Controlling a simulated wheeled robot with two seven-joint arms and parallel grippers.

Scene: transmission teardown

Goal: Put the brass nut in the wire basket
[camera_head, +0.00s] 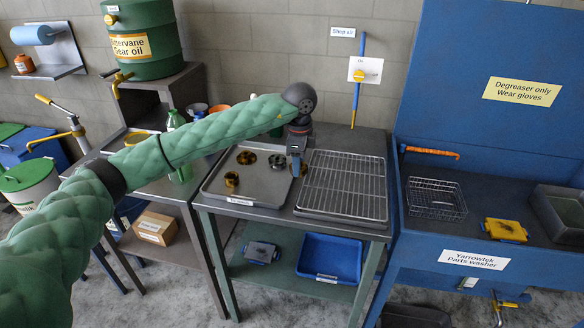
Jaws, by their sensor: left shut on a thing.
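My left gripper (296,168) points down over the right end of a grey metal tray (262,189), beside the wire rack. It is shut on a small brass-coloured piece (302,170), mostly hidden by the fingers; I cannot tell its full shape. Two other brass-coloured round parts, a nearer one (231,179) and a farther one (246,157), lie on the tray with a dark gear-like part (276,162). My right gripper is not in view.
A wire cooling rack (345,184) covers the bench's right side. The blue washer's side edge lies between bench and basket. A yellow block (504,230) and a grey bin (562,214) sit right of the basket. An orange spout (431,152) hangs behind the basket.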

